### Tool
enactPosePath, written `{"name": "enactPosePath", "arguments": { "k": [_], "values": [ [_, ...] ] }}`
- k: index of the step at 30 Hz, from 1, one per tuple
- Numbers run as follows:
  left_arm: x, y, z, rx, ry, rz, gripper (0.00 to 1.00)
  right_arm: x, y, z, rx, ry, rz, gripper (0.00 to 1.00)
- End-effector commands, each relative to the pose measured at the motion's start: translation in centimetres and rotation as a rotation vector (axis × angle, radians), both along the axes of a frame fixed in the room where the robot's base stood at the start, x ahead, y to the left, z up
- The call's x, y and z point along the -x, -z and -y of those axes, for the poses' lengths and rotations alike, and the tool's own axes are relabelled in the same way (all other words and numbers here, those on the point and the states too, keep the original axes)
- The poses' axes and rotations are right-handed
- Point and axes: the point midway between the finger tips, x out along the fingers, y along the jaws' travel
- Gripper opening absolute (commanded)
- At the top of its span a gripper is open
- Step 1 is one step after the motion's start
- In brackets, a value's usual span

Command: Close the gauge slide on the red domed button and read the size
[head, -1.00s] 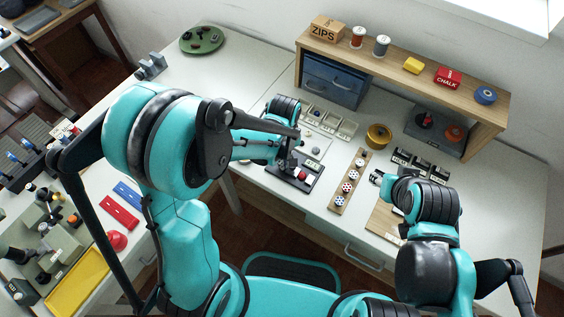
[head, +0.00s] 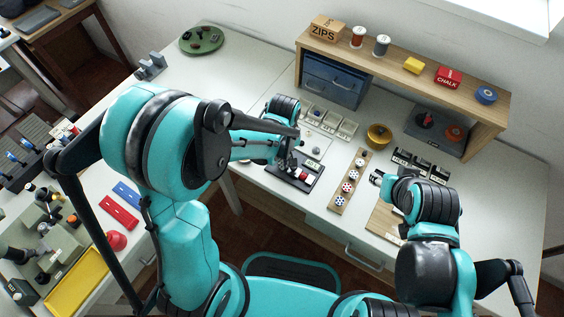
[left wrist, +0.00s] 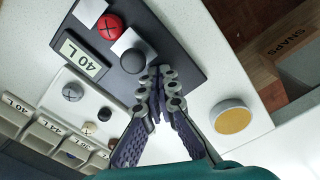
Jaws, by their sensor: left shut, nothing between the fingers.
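The dark gauge (left wrist: 183,62) lies flat on the white bench, and it also shows in the head view (head: 311,183). The red domed button (left wrist: 110,26) sits on it between two pale jaw plates, with little or no gap; I cannot tell whether both touch it. The slide's dark round knob (left wrist: 133,61) stands beside the nearer plate (left wrist: 128,41). The display (left wrist: 83,55) appears to read "40 L". My left gripper (left wrist: 160,74) is shut and empty, close beside the knob. My right gripper (head: 377,178) is over the bench to the right; its finger opening is unclear.
A sorting tray with labelled compartments (left wrist: 44,135) and loose buttons lies beside the gauge. A wooden strip with several buttons (head: 348,182) lies right of it. A brass-coloured tin (head: 379,136) and a wooden shelf (head: 400,62) stand behind.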

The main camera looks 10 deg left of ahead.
Motion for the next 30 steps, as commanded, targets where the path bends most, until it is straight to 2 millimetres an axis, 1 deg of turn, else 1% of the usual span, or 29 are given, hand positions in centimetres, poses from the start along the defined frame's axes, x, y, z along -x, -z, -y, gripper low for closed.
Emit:
{"name": "enactPosePath", "arguments": {
  "k": [5, 8, 30],
  "values": [
    [0.0, -0.1, 0.0, 0.0, 0.0, 0.0, 0.0, 0.0, -0.1, 0.0, 0.0, 0.0, 0.0, 0.4],
    [0.0, -0.5, 0.0, 0.0, 0.0, 0.0, 0.0, 0.0, -0.4, 0.0, 0.0, 0.0, 0.0, 0.4],
    [0.0, -6.8, 0.0, 0.0, 0.0, 0.0, 0.0, 0.0, -5.2, 0.0, 0.0, 0.0, 0.0, 0.4]
  ]
}}
